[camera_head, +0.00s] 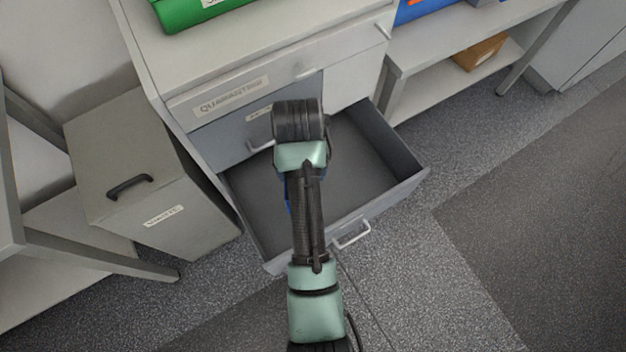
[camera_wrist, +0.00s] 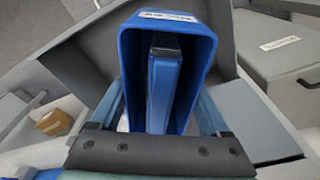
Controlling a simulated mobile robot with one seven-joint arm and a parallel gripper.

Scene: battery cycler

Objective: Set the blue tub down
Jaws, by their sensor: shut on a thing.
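A blue tub (camera_wrist: 206,45) with a pale label on its rim fills the middle of the wrist view, its open side showing. A narrow blue upright piece with a dark end shows inside it; I cannot tell what it is. My gripper (camera_wrist: 165,100) is shut on the tub. In the head view only a blue sliver of the tub (camera_head: 288,192) shows left of my arm, which hides the fingers. The tub appears over or in the open grey drawer (camera_head: 400,185); I cannot tell whether it touches the floor of it. The visible drawer floor is bare.
A grey labelled bin (camera_head: 165,215) with a black handle stands left of the drawer. A green container (camera_head: 200,10) sits on the cabinet top. A shelf table (camera_head: 430,60) with a cardboard box (camera_head: 480,52) stands at the right. The floor at right is clear.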

